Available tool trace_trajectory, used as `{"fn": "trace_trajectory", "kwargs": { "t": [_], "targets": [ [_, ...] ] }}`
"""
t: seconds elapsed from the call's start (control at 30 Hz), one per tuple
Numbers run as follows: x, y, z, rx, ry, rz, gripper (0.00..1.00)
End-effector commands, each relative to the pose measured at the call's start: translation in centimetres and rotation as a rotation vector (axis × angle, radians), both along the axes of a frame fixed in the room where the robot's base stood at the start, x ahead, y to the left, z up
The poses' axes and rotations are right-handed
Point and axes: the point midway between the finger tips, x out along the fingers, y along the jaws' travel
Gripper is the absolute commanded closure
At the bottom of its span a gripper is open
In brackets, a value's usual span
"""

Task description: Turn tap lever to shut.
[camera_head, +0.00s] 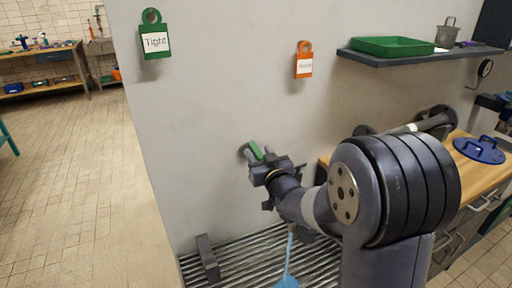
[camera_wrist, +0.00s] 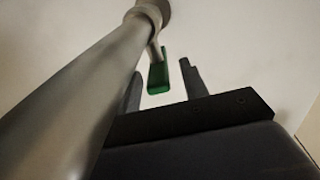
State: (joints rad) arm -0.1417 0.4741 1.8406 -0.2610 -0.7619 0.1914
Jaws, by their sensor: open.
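The green tap lever (camera_head: 256,150) sticks out from the grey wall panel, just beyond my gripper (camera_head: 268,163). In the wrist view the green lever end (camera_wrist: 158,77) shows between the two dark fingers of my gripper (camera_wrist: 164,84), with a gap on its right side. My gripper is open; whether a finger touches the lever I cannot tell. The tap's grey metal pipe (camera_wrist: 75,95) runs across the left of the wrist view. Most of the tap is hidden behind my arm in the head view. A light blue stream (camera_head: 290,245) falls below my gripper.
A ribbed grey grating (camera_head: 240,262) lies below. A green tag reading "Tight" (camera_head: 155,42) and an orange tag (camera_head: 304,67) hang on the wall. A shelf (camera_head: 420,57) bears a green tray (camera_head: 392,46). A wooden counter (camera_head: 462,172) stands right; open floor lies left.

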Motion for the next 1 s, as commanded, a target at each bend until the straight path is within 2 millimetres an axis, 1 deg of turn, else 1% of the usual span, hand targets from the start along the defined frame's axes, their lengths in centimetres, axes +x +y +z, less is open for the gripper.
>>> {"fn": "trace_trajectory", "kwargs": {
  "t": [0.03, 0.1, 0.2, 0.37, 0.6, 0.67, 1.0],
  "targets": [
    [0.8, 0.3, 0.1, 0.0, 0.001, 0.001, 0.58],
    [1.6, 0.5, 0.1, -0.001, 0.001, 0.0, 0.58],
    [2.5, 0.8, 0.0, -0.002, 0.002, 0.0, 0.58],
    [3.0, 1.0, 0.0, -0.001, 0.001, 0.0, 0.58],
    [3.1, 1.0, 0.0, -0.001, 0.001, 0.0, 0.58],
    [3.1, 1.0, 0.0, -0.001, 0.001, 0.0, 0.62],
    [3.1, 1.0, 0.0, -0.001, 0.001, 0.0, 0.9]
  ]
}}
